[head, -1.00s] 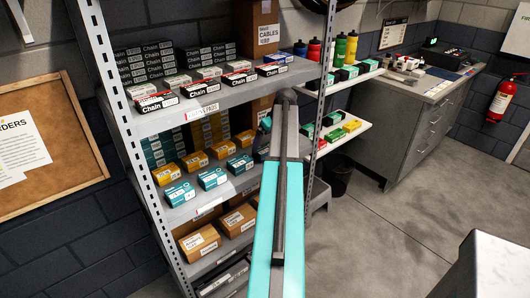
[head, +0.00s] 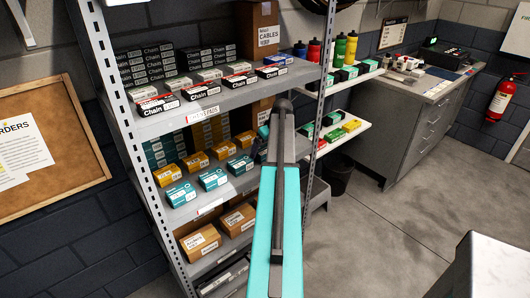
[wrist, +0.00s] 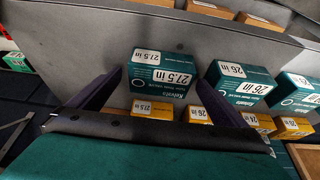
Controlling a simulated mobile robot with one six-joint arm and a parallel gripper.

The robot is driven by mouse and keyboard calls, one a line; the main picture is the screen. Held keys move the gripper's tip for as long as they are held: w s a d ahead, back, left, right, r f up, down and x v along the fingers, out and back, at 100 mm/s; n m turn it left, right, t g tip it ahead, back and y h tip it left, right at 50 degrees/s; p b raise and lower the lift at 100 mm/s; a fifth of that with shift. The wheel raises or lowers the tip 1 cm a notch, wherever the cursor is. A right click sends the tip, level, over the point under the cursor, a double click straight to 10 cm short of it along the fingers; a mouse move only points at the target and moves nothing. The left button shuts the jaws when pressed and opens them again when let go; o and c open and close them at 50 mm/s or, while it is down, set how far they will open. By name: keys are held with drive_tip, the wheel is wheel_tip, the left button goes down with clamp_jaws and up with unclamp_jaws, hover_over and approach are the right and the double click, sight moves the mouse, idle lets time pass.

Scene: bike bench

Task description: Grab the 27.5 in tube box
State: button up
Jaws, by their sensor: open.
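The 27.5 in tube box (wrist: 161,76), teal with white labels, is near the centre of the wrist view and reads upside down. My gripper (wrist: 160,84) is open, with one dark finger at each side of this box. Whether the fingers touch it is unclear. A teal 26 in box (wrist: 240,84) sits just right of the right finger, with another teal box (wrist: 296,92) beyond it. In the head view my arm hides part of the middle shelf, and I cannot make out the 27.5 in box there.
Teal boxes (head: 213,179) line the middle shelf's front edge, with yellow boxes (head: 196,160) behind. The shelf above (head: 165,124) holds chain boxes. Brown boxes (head: 200,240) stand below. A metal upright (head: 320,110) is close right of my arm.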

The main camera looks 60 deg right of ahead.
drive_tip(key=shift+x, duration=1)
drive_tip(key=c, duration=1.3)
drive_tip(key=shift+o, duration=0.2)
drive_tip(key=shift+r, duration=0.15)
drive_tip(key=shift+r+b, duration=0.75)
drive_tip(key=shift+r, duration=0.9)
drive_tip(key=s+a+r+b, duration=0.1)
drive_tip(key=s+a+b, duration=0.2)
drive_tip(key=s+a, duration=0.4)
drive_tip(key=s, duration=0.7)
drive_tip(key=shift+s+r+b, duration=0.15)
drive_tip(key=shift+r+b, duration=0.1)
drive_tip(key=shift+b, duration=0.15)
